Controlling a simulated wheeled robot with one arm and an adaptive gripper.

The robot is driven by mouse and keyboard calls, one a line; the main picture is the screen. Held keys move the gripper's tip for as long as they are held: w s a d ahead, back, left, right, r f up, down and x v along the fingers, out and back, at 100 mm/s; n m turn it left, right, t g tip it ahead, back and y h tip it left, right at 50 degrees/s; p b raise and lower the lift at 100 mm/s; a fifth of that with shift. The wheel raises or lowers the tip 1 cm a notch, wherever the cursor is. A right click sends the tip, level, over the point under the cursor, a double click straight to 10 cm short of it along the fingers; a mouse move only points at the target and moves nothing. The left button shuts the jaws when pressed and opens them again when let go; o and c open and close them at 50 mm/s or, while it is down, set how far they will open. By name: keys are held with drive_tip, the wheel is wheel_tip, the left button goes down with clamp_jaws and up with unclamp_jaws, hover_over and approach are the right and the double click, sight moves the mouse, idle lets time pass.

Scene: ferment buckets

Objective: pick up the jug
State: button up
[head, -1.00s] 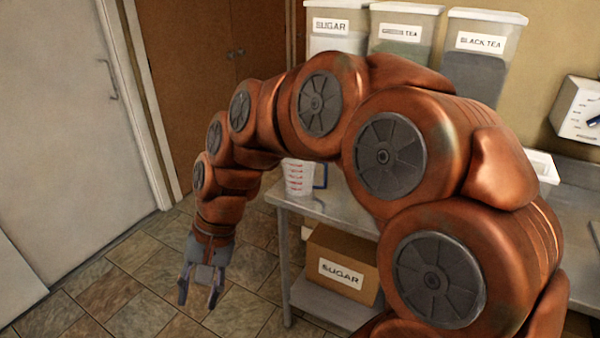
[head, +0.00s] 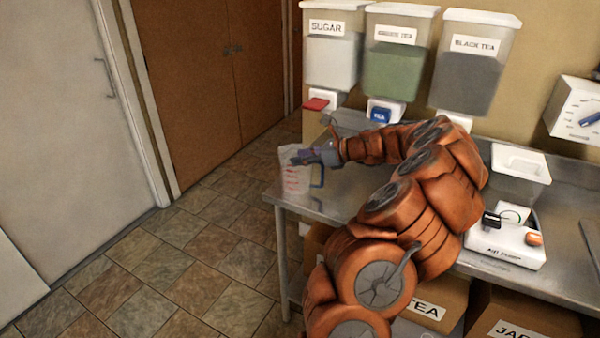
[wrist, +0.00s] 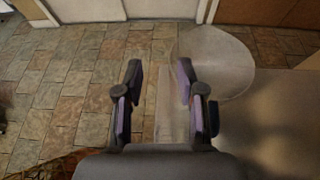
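The jug (head: 292,180) is whitish and translucent with red markings and a blue handle on its right. It stands upright at the left end of the metal table. My gripper (head: 303,158) is at the height of the jug's upper part, overlapping it in the head view. In the wrist view my gripper (wrist: 160,78) is open, with nothing clearly held between its fingers. A pale rounded shape, apparently the jug (wrist: 222,62), lies ahead and to the right, partly behind the right finger. I cannot tell whether they touch.
Dispensers of sugar (head: 331,62), green tea (head: 393,70) and black tea (head: 468,80) stand behind the table (head: 325,207). A white device (head: 505,242) and a clear tub (head: 520,165) are to the right. Boxes sit below. The floor at left is clear.

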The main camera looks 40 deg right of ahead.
sight(283, 161)
drive_tip(key=shift+m+h, duration=0.3)
drive_tip(key=shift+m, duration=0.3)
drive_tip(key=w+f+p, duration=0.1)
drive_tip(key=w, duration=0.1)
drive_tip(key=w+f+p, duration=0.1)
drive_tip(key=w+f, duration=0.1)
drive_tip(key=shift+w+f, duration=0.1)
drive_tip(key=shift+w, duration=0.1)
drive_tip(key=shift+w+a+f+p, duration=0.1)
drive_tip(key=shift+w+f+p, duration=0.25)
drive_tip(key=shift+w, duration=0.25)
clamp_jaws()
